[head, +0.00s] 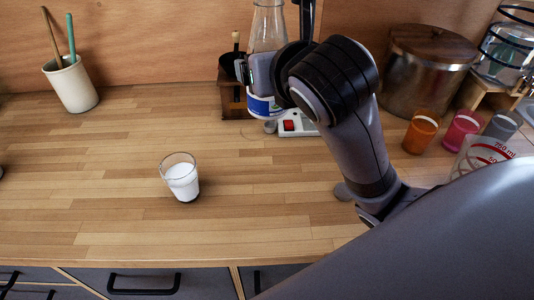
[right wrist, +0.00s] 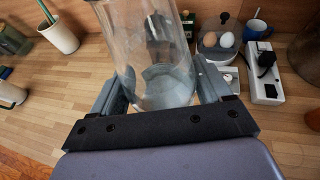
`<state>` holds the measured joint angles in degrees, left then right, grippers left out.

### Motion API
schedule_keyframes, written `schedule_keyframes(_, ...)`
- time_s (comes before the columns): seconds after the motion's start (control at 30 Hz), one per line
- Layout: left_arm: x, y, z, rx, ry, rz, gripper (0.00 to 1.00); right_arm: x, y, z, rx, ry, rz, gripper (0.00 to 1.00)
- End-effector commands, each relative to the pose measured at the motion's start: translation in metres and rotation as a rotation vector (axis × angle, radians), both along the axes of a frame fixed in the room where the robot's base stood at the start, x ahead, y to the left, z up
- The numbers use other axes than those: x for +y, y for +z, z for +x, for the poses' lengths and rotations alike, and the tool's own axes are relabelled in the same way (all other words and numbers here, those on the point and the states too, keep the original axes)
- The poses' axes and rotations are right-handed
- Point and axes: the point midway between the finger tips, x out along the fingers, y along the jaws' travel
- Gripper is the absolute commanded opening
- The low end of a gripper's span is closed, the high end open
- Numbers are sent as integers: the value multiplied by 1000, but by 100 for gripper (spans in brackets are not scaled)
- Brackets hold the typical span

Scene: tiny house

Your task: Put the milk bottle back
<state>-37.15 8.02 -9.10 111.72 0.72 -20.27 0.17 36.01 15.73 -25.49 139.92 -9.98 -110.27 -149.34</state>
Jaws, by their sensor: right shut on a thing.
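The milk bottle (head: 268,28) is clear glass with a blue and white label low on its side. It is upright towards the back of the counter in the head view, and its glass also fills the top middle of the right wrist view (right wrist: 155,60). My right gripper (head: 264,78) is shut on the bottle, with one finger on each side of it in the right wrist view (right wrist: 163,88). I cannot tell whether the bottle's base touches the counter. A glass of milk (head: 181,180) stands apart, in front and to the left. My left gripper is not in view.
A white crock (head: 72,86) with utensils stands at the back left. An egg holder (right wrist: 218,50) and a power strip (right wrist: 264,75) are behind the bottle. A steel pot (head: 425,75) and coloured cups (head: 420,132) stand at the right. The left counter (head: 95,150) is mostly clear.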

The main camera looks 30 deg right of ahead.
Motion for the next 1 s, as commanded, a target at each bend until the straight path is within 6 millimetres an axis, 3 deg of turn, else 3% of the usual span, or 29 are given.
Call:
schedule_keyframes(0.7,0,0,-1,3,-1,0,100,-1,-119,-1,1,-1,-1,17)
schedule_keyframes(1.0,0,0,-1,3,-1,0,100,0,-144,0,-4,-1,0,17)
